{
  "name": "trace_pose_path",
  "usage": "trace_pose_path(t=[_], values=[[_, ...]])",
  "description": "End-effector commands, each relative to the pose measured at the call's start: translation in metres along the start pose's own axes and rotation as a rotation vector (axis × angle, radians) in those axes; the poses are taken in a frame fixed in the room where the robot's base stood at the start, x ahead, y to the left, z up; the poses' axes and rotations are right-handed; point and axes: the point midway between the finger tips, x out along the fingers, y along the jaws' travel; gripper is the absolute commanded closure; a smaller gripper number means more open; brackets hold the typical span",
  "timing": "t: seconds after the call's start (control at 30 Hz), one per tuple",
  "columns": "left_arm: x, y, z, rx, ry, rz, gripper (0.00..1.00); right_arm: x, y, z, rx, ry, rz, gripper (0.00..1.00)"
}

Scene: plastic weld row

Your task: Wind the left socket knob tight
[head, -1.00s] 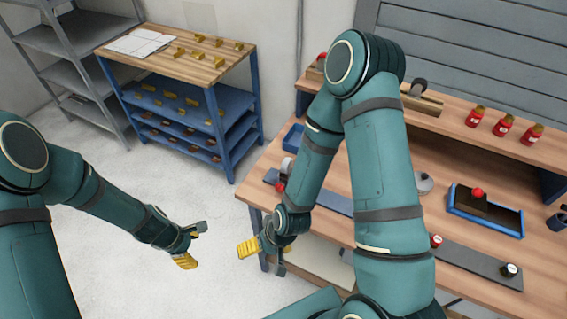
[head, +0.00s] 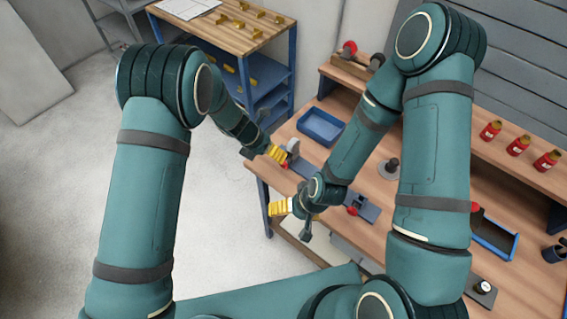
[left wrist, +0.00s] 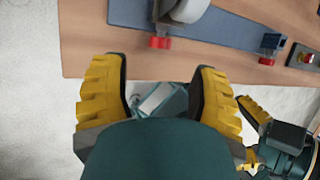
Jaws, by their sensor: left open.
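A dark grey strip (head: 318,178) lies along the near-left edge of the workbench and also shows in the left wrist view (left wrist: 215,30). A red knob (left wrist: 160,42) sits at its near edge below a grey round part (left wrist: 183,8). This left knob is partly hidden in the head view (head: 284,165). A second red knob (left wrist: 267,61) is farther right by a dark block. My left gripper (left wrist: 157,75) is open and empty at the bench edge, with the left knob just beyond its fingertips, not between them. My right gripper (head: 292,217) is open and empty by the front edge.
A blue tray (head: 321,126) stands behind the strip. Another blue-edged tray (head: 495,238) is at the right. Several red bottles (head: 518,145) stand on the raised shelf. My right arm crosses above the bench. A blue cart (head: 262,85) stands back left; the floor is free.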

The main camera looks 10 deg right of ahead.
Motion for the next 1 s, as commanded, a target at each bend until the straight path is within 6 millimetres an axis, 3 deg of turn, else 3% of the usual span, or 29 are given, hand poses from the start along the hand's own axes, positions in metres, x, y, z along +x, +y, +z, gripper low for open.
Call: trace_pose_path(t=[0.2, 0.4, 0.87, 0.97, 1.0], values=[[0.044, 0.000, -0.001, 0.000, 0.002, -0.001, 0.40, 0.005, 0.002, 0.001, 0.000, 0.000, 0.001, 0.00], [0.070, 0.001, -0.001, 0.001, 0.001, 0.001, 0.40, 0.007, 0.003, 0.001, 0.000, 0.000, 0.002, 0.00], [0.080, 0.000, 0.000, 0.001, 0.000, 0.001, 0.40, 0.008, 0.003, 0.001, 0.000, 0.000, 0.002, 0.00], [0.080, 0.000, 0.000, 0.001, 0.000, 0.001, 0.69, 0.008, 0.003, 0.001, 0.000, 0.000, 0.002, 0.00], [0.080, 0.000, 0.000, 0.001, 0.000, 0.001, 0.83, 0.008, 0.003, 0.001, 0.000, 0.000, 0.002, 0.00]])
